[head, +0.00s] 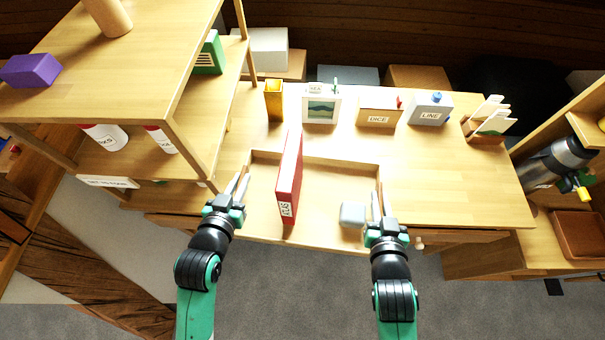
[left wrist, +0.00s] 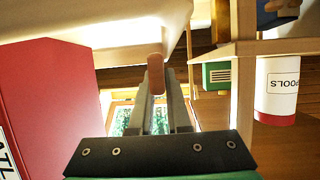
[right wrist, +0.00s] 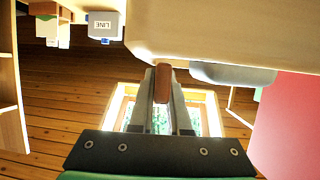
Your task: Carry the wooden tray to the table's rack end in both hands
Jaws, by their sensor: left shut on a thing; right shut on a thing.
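The wooden tray (head: 335,186) is a shallow light-wood tray at the front middle of the table. A red book labelled ATLAS (head: 290,180) stands upright in its left part, and a small pale grey block (head: 352,214) sits at its front right. My left gripper (head: 240,187) is shut on the tray's left side, and my right gripper (head: 377,205) is shut on its right side. In the wrist views a brown grip end shows between the left fingers (left wrist: 156,78) and the right fingers (right wrist: 162,84). Whether the tray touches the table cannot be told.
A wooden shelf unit (head: 110,75) with cans and boxes stands left of the tray. A yellow box (head: 273,100), picture frame (head: 321,106), DICE box (head: 379,112), LINE box (head: 430,108) and card holder (head: 487,124) line the back. The tabletop right of the tray (head: 440,185) is clear.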

